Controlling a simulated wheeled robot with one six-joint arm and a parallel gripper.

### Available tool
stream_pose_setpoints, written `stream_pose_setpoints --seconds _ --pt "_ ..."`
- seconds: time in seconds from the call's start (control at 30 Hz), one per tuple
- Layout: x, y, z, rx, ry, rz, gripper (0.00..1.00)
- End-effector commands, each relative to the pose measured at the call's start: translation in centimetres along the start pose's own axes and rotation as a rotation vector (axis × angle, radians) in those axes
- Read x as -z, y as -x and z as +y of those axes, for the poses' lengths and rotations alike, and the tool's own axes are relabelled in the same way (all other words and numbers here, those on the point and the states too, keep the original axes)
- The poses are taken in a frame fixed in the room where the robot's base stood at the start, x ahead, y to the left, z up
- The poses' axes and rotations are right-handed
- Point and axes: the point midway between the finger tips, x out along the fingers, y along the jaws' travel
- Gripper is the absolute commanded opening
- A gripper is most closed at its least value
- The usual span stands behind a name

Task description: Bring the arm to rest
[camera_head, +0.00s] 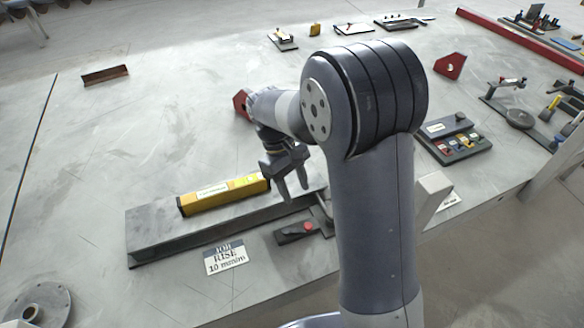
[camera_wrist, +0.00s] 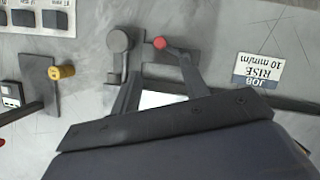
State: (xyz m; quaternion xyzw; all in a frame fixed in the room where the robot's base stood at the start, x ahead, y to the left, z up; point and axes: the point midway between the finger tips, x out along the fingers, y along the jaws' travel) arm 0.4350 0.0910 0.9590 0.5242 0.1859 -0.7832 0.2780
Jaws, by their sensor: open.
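My arm reaches over the workbench from the right of centre in the head view. My gripper (camera_head: 293,190) points down with its two fingers apart and nothing visible between them. It hangs above the right end of a long grey bar (camera_head: 160,234), to the right of a yellow level (camera_head: 225,193) lying on that bar. In the wrist view my gripper (camera_wrist: 158,82) shows two dark spread fingers. Beyond them are a red knob (camera_wrist: 160,43) and a grey round knob (camera_wrist: 118,40). The finger height above the bench is hard to judge.
A card reading "JOB RISE 10 mm/m" (camera_head: 226,257) lies in front of the bar. A dark control box (camera_head: 453,138) stands right of my arm. Red magnets (camera_head: 450,66), a long red beam (camera_head: 520,38) and tools lie farther back. The bench's left middle is mostly clear.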

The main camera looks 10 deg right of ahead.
Motion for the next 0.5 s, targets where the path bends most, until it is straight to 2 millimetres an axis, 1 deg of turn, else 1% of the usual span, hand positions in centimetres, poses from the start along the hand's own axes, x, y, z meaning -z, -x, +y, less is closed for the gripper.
stream_pose_setpoints --seconds 0.17,0.5 --pt "0.0 -1.4 0.0 0.001 0.000 -0.003 0.43" --pt "-0.1 -7.6 0.0 0.002 -0.001 -0.006 0.43"
